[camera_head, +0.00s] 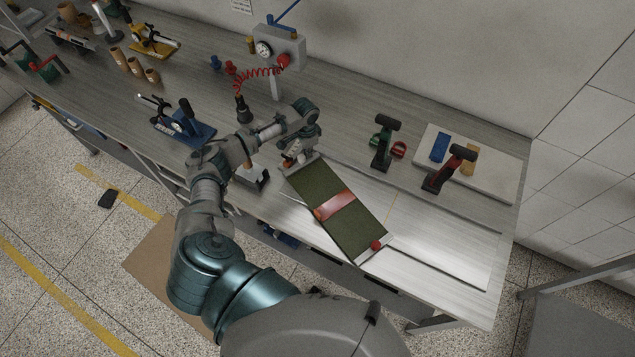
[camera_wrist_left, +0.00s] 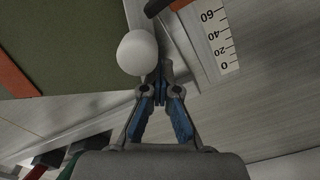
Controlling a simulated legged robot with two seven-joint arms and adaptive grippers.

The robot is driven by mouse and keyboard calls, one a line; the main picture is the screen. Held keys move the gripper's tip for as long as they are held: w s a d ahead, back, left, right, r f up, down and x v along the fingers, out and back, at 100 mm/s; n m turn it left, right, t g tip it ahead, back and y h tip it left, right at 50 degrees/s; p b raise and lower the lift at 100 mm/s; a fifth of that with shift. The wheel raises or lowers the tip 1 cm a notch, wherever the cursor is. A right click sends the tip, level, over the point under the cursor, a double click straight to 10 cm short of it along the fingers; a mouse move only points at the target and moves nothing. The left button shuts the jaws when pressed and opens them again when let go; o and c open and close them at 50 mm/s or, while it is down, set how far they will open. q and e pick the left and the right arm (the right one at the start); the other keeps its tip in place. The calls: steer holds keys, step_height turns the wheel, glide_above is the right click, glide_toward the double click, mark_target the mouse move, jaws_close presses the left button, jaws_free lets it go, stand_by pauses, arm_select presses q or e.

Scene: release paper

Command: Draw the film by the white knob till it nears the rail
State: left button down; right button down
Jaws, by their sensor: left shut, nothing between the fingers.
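The white knob (camera_wrist_left: 137,53) is round and sits at the edge of the dark green sheet in the left wrist view. I take this sheet (camera_head: 322,183) to be the film; in the head view it lies slanted on the bench with a red band (camera_head: 338,205) across it. My left gripper (camera_head: 291,164) is at the sheet's upper left end, hiding the white knob there. In the wrist view the left gripper (camera_wrist_left: 161,82) is shut and empty, its fingertips just beside the knob; I cannot tell if they touch it. My right gripper is not in view.
A red knob (camera_head: 376,244) sits at the sheet's near right end. A scale (camera_wrist_left: 220,38) is printed beside the knob.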

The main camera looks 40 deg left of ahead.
arm_select(q)
steer(key=shift+s+a+f, duration=0.35)
steer(key=shift+a, duration=0.05)
steer(key=c, duration=1.4)
jaws_free()
steer(key=shift+s+f, duration=0.1)
steer(key=shift+d, duration=0.2)
step_height(320, 180, up, 12)
steer(key=shift+w, duration=0.25)
